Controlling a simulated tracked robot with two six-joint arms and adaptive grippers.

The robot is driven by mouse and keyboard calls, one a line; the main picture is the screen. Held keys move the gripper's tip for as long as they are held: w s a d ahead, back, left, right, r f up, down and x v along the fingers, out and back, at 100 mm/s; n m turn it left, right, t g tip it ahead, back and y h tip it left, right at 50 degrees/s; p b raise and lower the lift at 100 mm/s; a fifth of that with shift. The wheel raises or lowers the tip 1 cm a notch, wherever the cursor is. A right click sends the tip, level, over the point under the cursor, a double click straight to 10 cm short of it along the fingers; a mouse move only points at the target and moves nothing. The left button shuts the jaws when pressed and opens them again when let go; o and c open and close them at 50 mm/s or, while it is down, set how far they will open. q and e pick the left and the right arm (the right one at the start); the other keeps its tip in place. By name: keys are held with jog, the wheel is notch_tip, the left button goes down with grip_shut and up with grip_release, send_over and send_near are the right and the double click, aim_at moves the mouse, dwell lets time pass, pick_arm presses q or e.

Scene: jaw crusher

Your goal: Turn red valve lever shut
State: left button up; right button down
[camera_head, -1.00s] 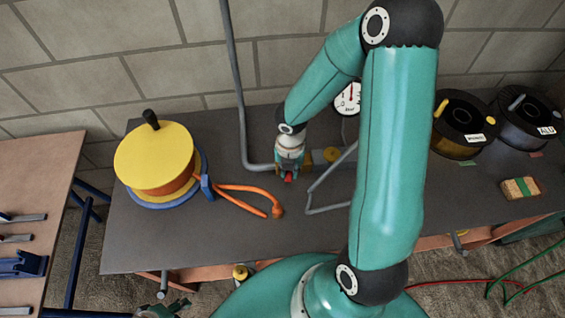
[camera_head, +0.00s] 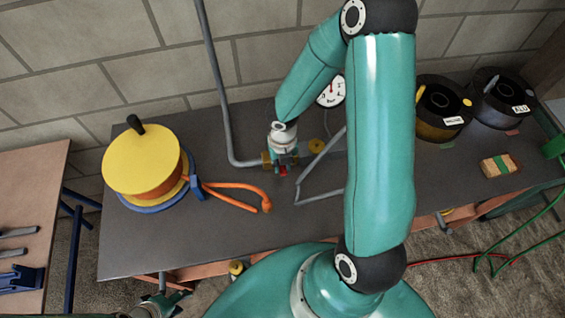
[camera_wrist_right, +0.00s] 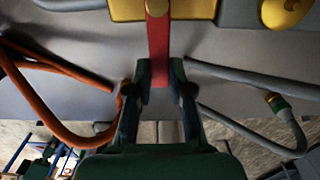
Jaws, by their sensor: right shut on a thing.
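The red valve lever (camera_head: 283,171) shows as a small red tip under my right gripper (camera_head: 282,163) at the grey pipe on the bench. In the right wrist view the lever (camera_wrist_right: 158,45) comes down from a yellow valve body (camera_wrist_right: 195,9). My right gripper (camera_wrist_right: 158,80) is shut on the lever's lower end, one finger on each side. In the head view the gripper hides most of the valve. My left gripper (camera_head: 166,303) is partly visible low at the bottom edge, away from the valve; its jaws are unclear.
A yellow-topped drum (camera_head: 142,160) with an orange hose (camera_head: 235,203) stands left of the valve. A pressure gauge (camera_head: 331,90) is behind it. Two dark spools (camera_head: 442,104) and a sponge-like block (camera_head: 499,166) are on the right. A bent grey pipe (camera_head: 322,160) lies just right of the lever.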

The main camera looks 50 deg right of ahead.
aim_at(283, 167)
jog(key=c, duration=1)
grip_release()
jog(key=shift+c, duration=0.2)
jog(key=shift+r, duration=0.1)
jog(key=shift+r, duration=0.55)
notch_tip(283, 167, up, 11)
jog(key=shift+f, duration=0.15)
jog(key=shift+f, duration=0.1)
